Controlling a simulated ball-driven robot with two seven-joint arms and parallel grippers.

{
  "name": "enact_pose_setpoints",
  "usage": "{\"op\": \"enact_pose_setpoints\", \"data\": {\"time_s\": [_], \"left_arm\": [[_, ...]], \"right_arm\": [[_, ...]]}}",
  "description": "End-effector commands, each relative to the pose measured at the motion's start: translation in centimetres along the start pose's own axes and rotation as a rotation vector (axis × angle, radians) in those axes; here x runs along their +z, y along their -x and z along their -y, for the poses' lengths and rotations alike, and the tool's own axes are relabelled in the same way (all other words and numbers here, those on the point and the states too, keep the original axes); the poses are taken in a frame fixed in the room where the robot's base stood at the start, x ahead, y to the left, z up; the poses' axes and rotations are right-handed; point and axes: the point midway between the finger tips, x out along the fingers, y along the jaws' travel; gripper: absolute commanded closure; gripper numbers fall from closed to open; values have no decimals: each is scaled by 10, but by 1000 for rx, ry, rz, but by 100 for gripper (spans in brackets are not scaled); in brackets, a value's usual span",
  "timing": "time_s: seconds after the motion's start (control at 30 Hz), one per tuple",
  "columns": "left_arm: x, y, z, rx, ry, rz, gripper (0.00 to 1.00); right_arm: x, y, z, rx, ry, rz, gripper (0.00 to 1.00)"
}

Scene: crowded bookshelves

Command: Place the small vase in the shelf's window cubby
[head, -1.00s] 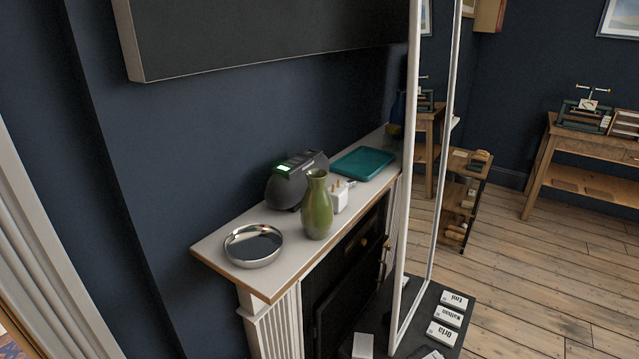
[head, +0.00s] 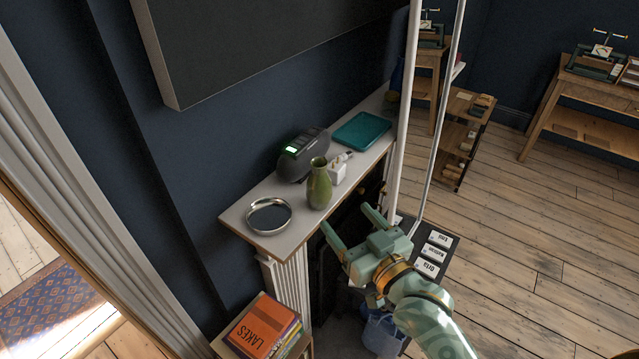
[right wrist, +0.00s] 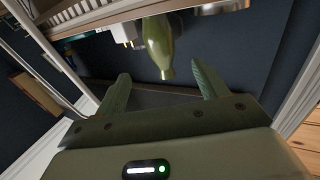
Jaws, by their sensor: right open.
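The small green vase (head: 319,186) stands upright on the white mantel shelf (head: 239,219), near its front edge. My right gripper (head: 347,220) is open and empty. In the head view it is in front of the mantel, below and to the right of the vase, with its fingers towards the shelf. In the right wrist view the vase (right wrist: 158,46) appears upside down, beyond the fingertips and roughly between them, apart from both fingers (right wrist: 158,80). My left gripper is not in view. No window cubby can be made out.
On the mantel are a round silver dish (head: 268,216), a dark clock-like device (head: 302,154), a white plug adapter (head: 337,174) and a teal tray (head: 361,130). A white upright frame (head: 401,115) stands right of the mantel. Books (head: 262,328) lie below.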

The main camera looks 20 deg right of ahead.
Motion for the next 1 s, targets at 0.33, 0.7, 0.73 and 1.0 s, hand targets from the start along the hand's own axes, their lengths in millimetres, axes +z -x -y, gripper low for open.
{"op": "enact_pose_setpoints", "data": {"time_s": [0.33, 0.7, 0.73, 1.0], "left_arm": [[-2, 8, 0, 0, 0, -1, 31], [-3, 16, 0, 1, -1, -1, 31], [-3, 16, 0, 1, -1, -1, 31], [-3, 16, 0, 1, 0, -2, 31]], "right_arm": [[0, -75, 0, 0, 0, 0, 28], [1, -120, 2, 0, -1, 0, 28], [1, -124, 2, 0, -1, 0, 28], [3, -134, 2, 0, 1, 2, 28]]}}
